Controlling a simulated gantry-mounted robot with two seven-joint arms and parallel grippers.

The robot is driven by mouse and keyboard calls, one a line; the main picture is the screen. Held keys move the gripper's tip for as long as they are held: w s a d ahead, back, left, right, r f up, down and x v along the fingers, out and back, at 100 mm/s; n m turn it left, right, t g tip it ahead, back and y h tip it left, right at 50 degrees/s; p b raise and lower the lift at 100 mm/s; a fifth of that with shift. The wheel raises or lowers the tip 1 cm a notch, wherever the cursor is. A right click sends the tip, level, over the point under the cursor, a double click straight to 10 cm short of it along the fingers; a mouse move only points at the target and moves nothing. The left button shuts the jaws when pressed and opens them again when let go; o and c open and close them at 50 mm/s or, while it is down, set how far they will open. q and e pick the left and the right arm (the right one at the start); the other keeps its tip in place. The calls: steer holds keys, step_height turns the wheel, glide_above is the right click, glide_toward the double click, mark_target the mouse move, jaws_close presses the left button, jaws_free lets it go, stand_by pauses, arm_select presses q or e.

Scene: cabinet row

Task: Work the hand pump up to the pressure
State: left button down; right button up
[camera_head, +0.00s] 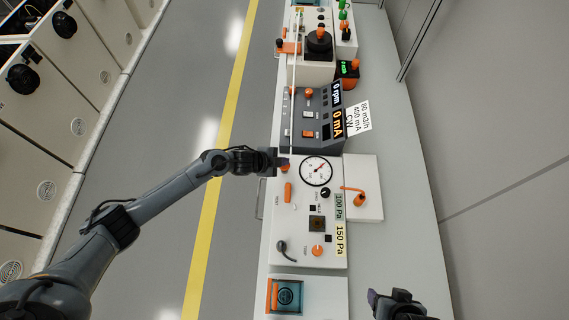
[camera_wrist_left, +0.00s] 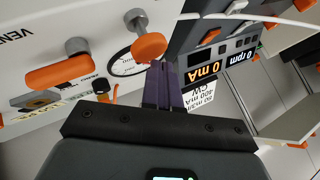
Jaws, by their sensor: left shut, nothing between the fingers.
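The white gauge panel (camera_head: 335,245) has a round dial gauge (camera_head: 316,171) with a red needle; its reading is too small to tell. An orange handle on a grey post, which I take as the pump handle (camera_wrist_left: 148,47), stands beside the gauge; in the head view it is partly hidden by my left gripper (camera_head: 279,161). My left gripper (camera_wrist_left: 163,85) is shut and empty, its fingertips right at the handle's edge; contact cannot be told. A second orange handle (camera_wrist_left: 57,75) sits near the "VEN…" lettering. My right gripper (camera_head: 376,298) is at the bottom, its jaws unclear.
Labels reading 100 Pa (camera_head: 339,207) and 150 Pa (camera_head: 341,241) lie on the panel. A grey console (camera_head: 315,118) showing 0 rpm and 0 mA adjoins it. A white box with an orange lever (camera_head: 358,195) stands to the right. The bench is clear at right (camera_head: 400,170).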

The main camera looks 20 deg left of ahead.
arm_select(q)
steer(key=shift+f+b, duration=0.4)
steer(key=shift+f, duration=0.15)
stand_by(0.5)
steer(key=shift+f+b, duration=0.4)
steer(key=shift+f, duration=0.15)
stand_by(0.4)
steer(key=shift+r, duration=0.15)
steer(key=shift+r+p, duration=0.4)
steer(key=shift+p, duration=0.1)
steer(key=shift+r+p, duration=0.85)
steer(key=shift+r, duration=0.15)
step_height(320, 180, up, 5)
steer(key=p, duration=0.5)
